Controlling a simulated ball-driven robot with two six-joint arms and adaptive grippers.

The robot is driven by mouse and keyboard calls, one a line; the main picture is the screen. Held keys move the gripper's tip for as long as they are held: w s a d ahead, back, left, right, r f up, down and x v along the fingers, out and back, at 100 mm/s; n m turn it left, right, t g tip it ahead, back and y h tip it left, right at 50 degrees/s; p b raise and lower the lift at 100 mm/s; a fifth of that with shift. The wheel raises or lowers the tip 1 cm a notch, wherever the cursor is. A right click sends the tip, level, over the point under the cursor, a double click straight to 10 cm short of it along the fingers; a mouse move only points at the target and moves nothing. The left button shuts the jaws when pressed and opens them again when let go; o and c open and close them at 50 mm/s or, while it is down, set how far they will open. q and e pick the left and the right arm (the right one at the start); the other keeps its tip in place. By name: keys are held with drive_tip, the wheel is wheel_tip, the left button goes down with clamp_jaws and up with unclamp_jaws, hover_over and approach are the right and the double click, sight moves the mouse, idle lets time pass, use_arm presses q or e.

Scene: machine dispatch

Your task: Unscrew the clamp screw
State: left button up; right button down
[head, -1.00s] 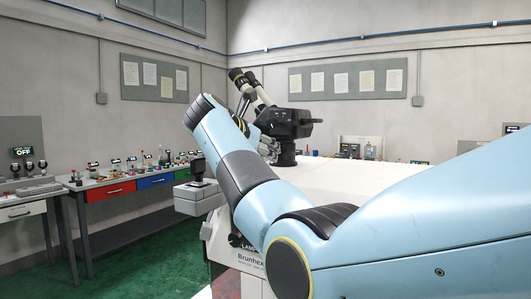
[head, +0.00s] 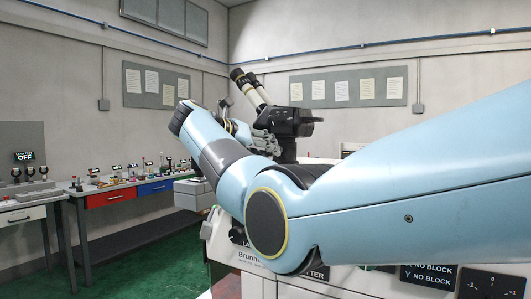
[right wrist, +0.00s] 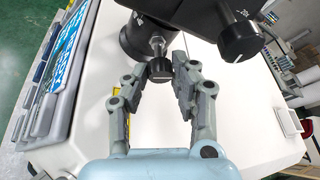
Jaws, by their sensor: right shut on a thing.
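The microscope (head: 292,122), with white eyepiece tubes and a black head, stands on the white machine. The clamp screw (right wrist: 160,70) is a small dark knob on a metal shank in the right wrist view, sticking out from the black post of the microscope. My right gripper (right wrist: 161,76) has its two grey fingers on either side of the knob and is shut on it. In the head view my right gripper (head: 264,140) is at the microscope, and the screw is hidden there. My left gripper is not in view.
A larger black knob (right wrist: 240,41) hangs close to the right of my fingers. The white machine top (right wrist: 160,125) under them is clear. A bench with red and blue drawers (head: 155,187) stands at the left wall.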

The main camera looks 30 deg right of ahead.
idle(0.4)
drive_tip(key=c, duration=1.1)
unclamp_jaws()
drive_tip(key=shift+a, duration=0.1)
drive_tip(key=v, duration=1.2)
